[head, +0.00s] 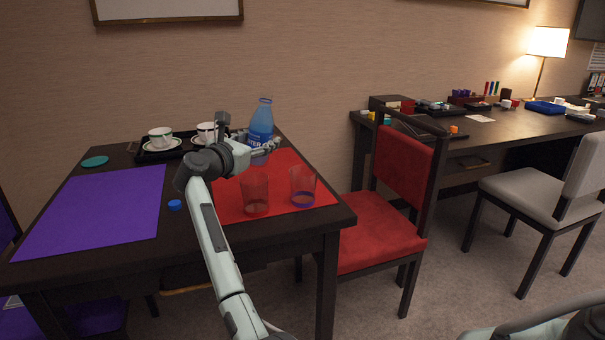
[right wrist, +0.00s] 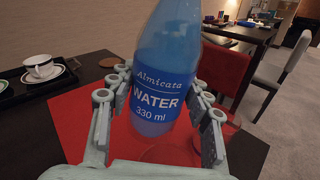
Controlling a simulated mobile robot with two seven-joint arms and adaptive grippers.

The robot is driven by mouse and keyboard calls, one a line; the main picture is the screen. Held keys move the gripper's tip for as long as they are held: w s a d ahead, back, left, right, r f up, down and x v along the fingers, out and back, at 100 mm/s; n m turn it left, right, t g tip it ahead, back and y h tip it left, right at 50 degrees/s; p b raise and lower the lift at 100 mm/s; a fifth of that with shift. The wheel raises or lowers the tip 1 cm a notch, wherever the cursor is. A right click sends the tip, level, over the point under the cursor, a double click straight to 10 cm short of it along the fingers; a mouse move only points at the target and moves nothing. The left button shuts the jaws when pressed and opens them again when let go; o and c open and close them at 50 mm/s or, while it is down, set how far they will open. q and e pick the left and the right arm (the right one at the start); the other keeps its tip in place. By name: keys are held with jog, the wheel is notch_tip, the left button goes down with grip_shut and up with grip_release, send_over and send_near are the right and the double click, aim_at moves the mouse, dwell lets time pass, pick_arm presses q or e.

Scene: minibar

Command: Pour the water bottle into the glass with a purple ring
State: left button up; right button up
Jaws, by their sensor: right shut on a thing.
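The blue water bottle (head: 262,122) is near the back of the red mat (head: 232,209) and about upright. My right gripper (head: 259,146) is shut around its lower half; the white "WATER" label shows between the fingers in the right wrist view (right wrist: 160,92). I cannot tell whether the bottle's base touches the mat. The glass with a purple ring (head: 302,187) stands upright at the mat's right side. A second glass (head: 255,192), with a reddish ring, stands to its left. Both are in front of the gripper and look empty. My left gripper is not in view.
A blue cap (head: 175,205) lies on the table between the red mat and the purple mat (head: 92,221). A black tray (head: 152,158) with cups and saucers is at the back, left of the bottle. A red chair (head: 375,228) stands right of the table.

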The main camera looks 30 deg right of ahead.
jog(key=shift+r+m+y, duration=0.2)
jog(key=shift+m, duration=0.45)
jog(key=shift+r+m+y, duration=0.15)
jog(key=shift+m+y, duration=0.05)
jog(key=shift+m, duration=0.45)
jog(key=shift+f+m, duration=0.1)
jog(key=shift+m, duration=0.2)
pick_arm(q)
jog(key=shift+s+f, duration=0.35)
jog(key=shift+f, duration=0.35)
pick_arm(e)
jog(key=shift+m+y, duration=0.3)
jog(key=shift+m, duration=0.1)
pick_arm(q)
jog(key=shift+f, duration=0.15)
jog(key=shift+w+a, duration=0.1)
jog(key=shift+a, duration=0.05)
pick_arm(e)
jog(key=shift+w+a+f+m+y, duration=0.15)
jog(key=shift+m+y, duration=0.1)
jog(key=shift+m, duration=0.2)
jog(key=shift+a+f+m+y, duration=0.15)
jog(key=shift+m+y, duration=0.1)
jog(key=shift+m, duration=0.2)
